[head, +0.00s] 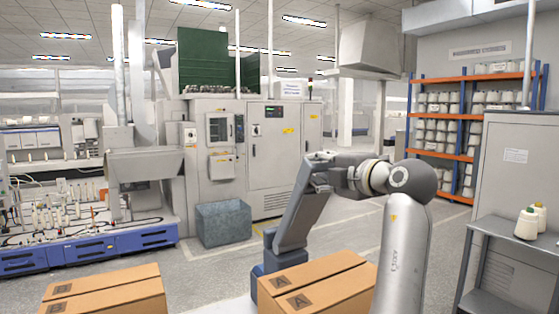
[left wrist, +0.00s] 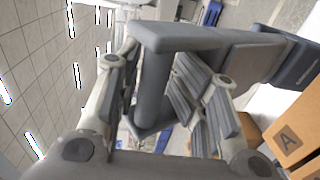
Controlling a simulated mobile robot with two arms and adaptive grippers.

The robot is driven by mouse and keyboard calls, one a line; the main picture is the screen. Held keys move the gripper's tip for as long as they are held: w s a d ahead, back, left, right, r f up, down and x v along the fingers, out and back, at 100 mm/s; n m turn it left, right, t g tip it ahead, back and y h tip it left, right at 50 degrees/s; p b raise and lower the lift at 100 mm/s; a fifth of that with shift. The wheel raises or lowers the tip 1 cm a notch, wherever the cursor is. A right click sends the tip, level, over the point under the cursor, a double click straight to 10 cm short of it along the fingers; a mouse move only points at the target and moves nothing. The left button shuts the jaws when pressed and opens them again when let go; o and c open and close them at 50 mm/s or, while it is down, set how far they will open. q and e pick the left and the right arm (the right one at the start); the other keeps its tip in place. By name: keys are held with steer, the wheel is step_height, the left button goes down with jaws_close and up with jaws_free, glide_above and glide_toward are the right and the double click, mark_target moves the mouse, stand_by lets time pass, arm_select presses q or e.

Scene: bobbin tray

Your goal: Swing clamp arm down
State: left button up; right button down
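The grey clamp arm (head: 299,215) stands raised and tilted, rising from a dark blue base (head: 262,270) behind the carton marked A. In the left wrist view, the beam of the clamp arm (left wrist: 238,58) ends in a grey crossbar (left wrist: 154,82). My left gripper (head: 322,172) is at the upper end of the clamp arm. In the left wrist view, the fingers of my left gripper (left wrist: 153,95) stand on either side of the crossbar, close to it. I cannot tell whether the pads press on it. My right gripper is out of view.
A carton marked A (head: 335,288) stands right below the clamp arm, and another carton (head: 110,292) is at lower left. A grey bin (head: 222,222) and machine cabinets stand behind. A side table (head: 500,232) with bobbins is at right. Floor between is clear.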

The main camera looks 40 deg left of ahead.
arm_select(q)
steer(key=f+b+v, duration=0.1)
steer(key=b+v, duration=0.1)
steer(key=v, duration=0.9)
steer(key=shift+f, duration=0.15)
stand_by(0.8)
steer(key=shift+d, duration=0.15)
